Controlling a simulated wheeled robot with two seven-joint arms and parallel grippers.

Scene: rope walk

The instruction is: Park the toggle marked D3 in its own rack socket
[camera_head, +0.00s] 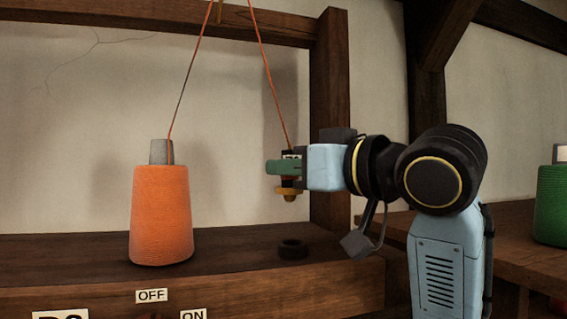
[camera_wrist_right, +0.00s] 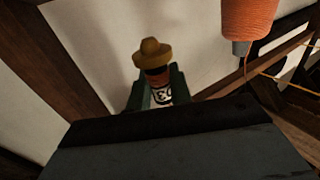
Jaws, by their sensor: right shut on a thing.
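The toggle (camera_head: 288,193) hangs upright, with a brass-coloured flanged lower end and a dark upper part. In the right wrist view the toggle (camera_wrist_right: 152,54) shows its brass end and a black-and-white label, upside down, that appears to read D3. My right gripper (camera_head: 280,167) is shut on the toggle's middle with green fingers; the gripper also shows in the wrist view (camera_wrist_right: 159,90). A dark ring-shaped socket (camera_head: 292,249) sits on the rack shelf below the toggle, with a clear gap between them. My left gripper is not in view.
An orange yarn bobbin (camera_head: 161,215) stands on the shelf (camera_head: 80,260) at left. An orange cord (camera_head: 268,77) runs from it up and down to the toggle. A dark wooden post (camera_head: 331,110) stands behind my gripper. A green bobbin (camera_head: 552,205) is at far right.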

